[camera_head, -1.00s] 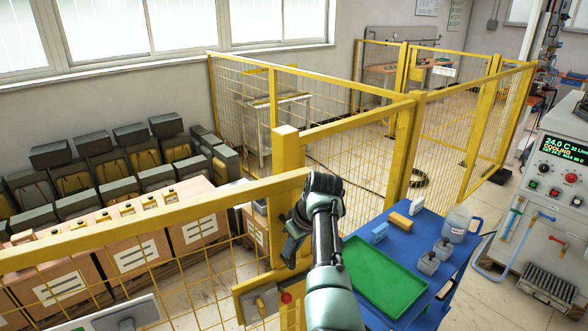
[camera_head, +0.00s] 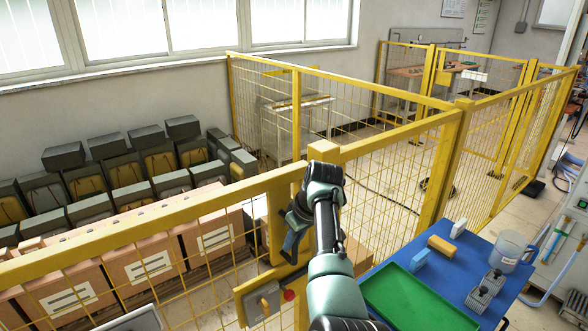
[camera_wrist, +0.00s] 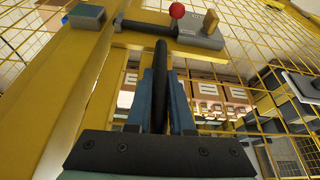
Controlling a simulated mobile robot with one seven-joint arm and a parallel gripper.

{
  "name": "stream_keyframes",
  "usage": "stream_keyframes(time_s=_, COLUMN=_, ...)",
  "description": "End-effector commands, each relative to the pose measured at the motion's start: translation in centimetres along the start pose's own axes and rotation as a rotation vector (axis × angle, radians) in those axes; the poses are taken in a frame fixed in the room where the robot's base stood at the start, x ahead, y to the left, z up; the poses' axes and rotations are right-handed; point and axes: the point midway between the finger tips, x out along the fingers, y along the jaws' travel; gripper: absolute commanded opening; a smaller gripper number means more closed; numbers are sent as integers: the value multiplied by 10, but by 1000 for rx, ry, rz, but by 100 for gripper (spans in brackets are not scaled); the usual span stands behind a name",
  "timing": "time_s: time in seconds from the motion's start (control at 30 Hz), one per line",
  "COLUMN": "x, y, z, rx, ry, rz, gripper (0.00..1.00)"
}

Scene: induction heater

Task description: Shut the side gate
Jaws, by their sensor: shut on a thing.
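The side gate (camera_head: 150,226) is a yellow frame with wire mesh, running from the left edge to my gripper. Its free end is close to the yellow post (camera_head: 326,154) in the head view; my arm partly hides that spot, so I cannot tell whether they touch. My gripper (camera_head: 293,244) is at the gate's free end. In the wrist view my gripper (camera_wrist: 160,88) has its blue fingers shut on a dark bar handle (camera_wrist: 161,58). A grey latch box (camera_head: 262,302) with a red knob (camera_head: 288,295) sits below; the knob also shows in the wrist view (camera_wrist: 177,10).
A blue table (camera_head: 470,313) with a green tray (camera_head: 415,302), a jug (camera_head: 510,250) and small blocks stands right of my arm. Cardboard boxes (camera_head: 140,262) and grey bins stand behind the gate. Mesh fence (camera_head: 390,170) runs beyond the post.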

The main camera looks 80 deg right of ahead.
Motion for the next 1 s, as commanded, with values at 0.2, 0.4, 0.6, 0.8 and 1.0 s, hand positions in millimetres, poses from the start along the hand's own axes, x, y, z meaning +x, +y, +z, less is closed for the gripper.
stream_keyframes(time_s=0.2, x=-5, y=0, z=-11, rx=-2, ry=30, rz=9, gripper=0)
stream_keyframes(time_s=0.4, x=-5, y=0, z=-10, rx=-2, ry=27, rz=9, gripper=44)
stream_keyframes(time_s=0.6, x=-4, y=1, z=-8, rx=-2, ry=22, rz=8, gripper=50)
stream_keyframes(time_s=0.8, x=-6, y=1, z=-7, rx=-1, ry=20, rz=8, gripper=50)
stream_keyframes(time_s=1.0, x=-25, y=1, z=-6, rx=-1, ry=21, rz=10, gripper=50)
